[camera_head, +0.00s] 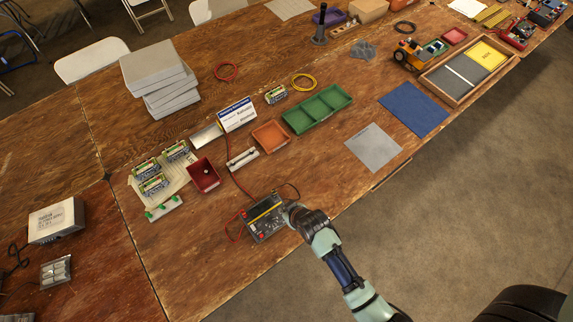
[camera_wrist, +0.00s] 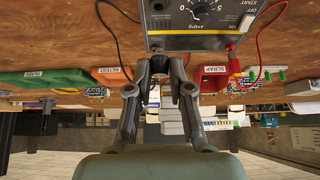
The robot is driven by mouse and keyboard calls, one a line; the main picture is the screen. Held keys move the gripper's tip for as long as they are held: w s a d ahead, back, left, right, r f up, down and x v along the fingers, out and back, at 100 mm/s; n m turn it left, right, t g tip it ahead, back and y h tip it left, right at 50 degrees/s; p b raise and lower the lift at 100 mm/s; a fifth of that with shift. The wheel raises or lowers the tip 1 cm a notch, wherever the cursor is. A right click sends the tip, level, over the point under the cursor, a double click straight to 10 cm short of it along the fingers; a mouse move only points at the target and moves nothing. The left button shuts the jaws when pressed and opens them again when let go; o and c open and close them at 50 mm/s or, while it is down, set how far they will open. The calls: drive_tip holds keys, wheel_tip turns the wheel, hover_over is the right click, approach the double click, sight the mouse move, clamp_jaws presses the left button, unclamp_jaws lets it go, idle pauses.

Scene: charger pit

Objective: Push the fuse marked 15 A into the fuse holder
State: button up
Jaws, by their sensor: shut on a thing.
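My gripper (camera_wrist: 162,62) is shut at the edge of the dark charger box (camera_head: 264,218). In the wrist view the box (camera_wrist: 210,42) fills the top, upside down, with an ammeter dial, a START label and a yellow stripe. My fingertips are close to its lower edge in that view. What lies between them is small and mostly hidden; it appears to be the fuse, but no 15 A mark can be read. The fuse holder cannot be made out and may be hidden by my gripper. In the head view my gripper (camera_head: 292,211) is at the box's right side.
Red and black leads run from the box. A red bin (camera_head: 203,174), an orange tray (camera_head: 270,135) and a green tray (camera_head: 317,110) stand behind it. A white block with a rod (camera_head: 242,158) lies nearby. The table is clear to the box's right, up to a grey mat (camera_head: 373,147).

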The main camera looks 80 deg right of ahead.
drive_tip(key=shift+f+b, duration=1.65)
drive_tip(key=shift+f, duration=0.85)
drive_tip(key=shift+f, duration=0.9)
drive_tip(key=o, duration=0.8)
drive_tip(key=shift+o, duration=1.1)
